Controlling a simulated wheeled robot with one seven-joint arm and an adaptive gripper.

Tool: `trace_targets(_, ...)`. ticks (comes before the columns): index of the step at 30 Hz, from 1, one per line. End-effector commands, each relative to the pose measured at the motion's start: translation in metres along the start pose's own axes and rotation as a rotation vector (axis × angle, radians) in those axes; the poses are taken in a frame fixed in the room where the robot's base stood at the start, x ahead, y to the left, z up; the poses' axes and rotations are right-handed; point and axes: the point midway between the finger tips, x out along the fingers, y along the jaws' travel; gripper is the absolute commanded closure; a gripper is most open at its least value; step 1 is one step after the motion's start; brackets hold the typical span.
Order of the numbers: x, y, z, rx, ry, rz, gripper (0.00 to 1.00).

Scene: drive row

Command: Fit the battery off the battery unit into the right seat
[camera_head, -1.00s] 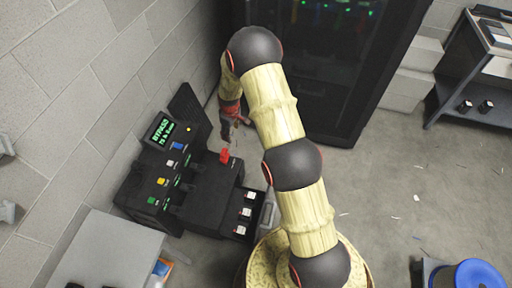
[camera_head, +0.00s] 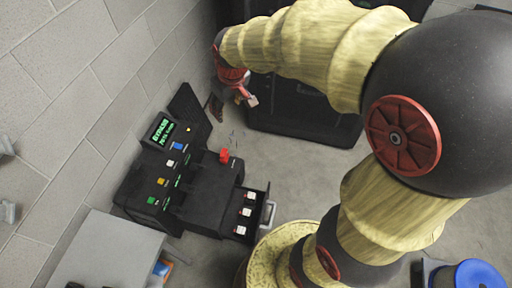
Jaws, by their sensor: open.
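The battery unit (camera_head: 212,181) is a black console against the wall, with a lit screen (camera_head: 162,131) showing green text and a red knob on top (camera_head: 224,155). A drawer (camera_head: 262,190) at its front stands open, with a silver handle (camera_head: 269,213). Three small white blocks with dark or red marks, which look like batteries (camera_head: 249,196), sit in a row in it. Dark recesses beside green lights show on the console; I cannot tell which is the right seat. My gripper (camera_head: 233,105) is open, fingers spread, in the air beyond the console's far end. I see nothing between its fingers.
Coloured buttons (camera_head: 161,181) line the console's sloped face. A grey table (camera_head: 100,255) stands at the lower left, close to the console. A black cabinet (camera_head: 300,115) stands behind my arm. A blue-topped bin (camera_head: 475,275) is at the lower right. Floor right of the drawer is partly clear.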

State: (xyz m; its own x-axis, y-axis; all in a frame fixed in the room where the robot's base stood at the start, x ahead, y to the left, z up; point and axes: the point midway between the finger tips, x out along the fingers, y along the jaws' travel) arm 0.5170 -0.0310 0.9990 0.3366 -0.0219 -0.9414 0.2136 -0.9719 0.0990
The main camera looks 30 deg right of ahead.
Motion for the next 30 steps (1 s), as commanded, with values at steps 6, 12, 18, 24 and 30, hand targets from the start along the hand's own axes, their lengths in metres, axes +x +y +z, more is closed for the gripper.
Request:
trace_targets(6,-0.060,-0.021,0.040,0.063,0.047,0.005,0.47)
trace_targets(12,-0.101,-0.039,0.084,0.123,0.085,0.006,0.47)
trace_targets(18,-0.129,-0.056,0.129,0.181,0.121,0.002,0.47)
trace_targets(24,-0.141,-0.067,0.162,0.224,0.144,-0.002,0.47)
trace_targets(30,-0.143,-0.070,0.173,0.239,0.150,-0.004,0.47)
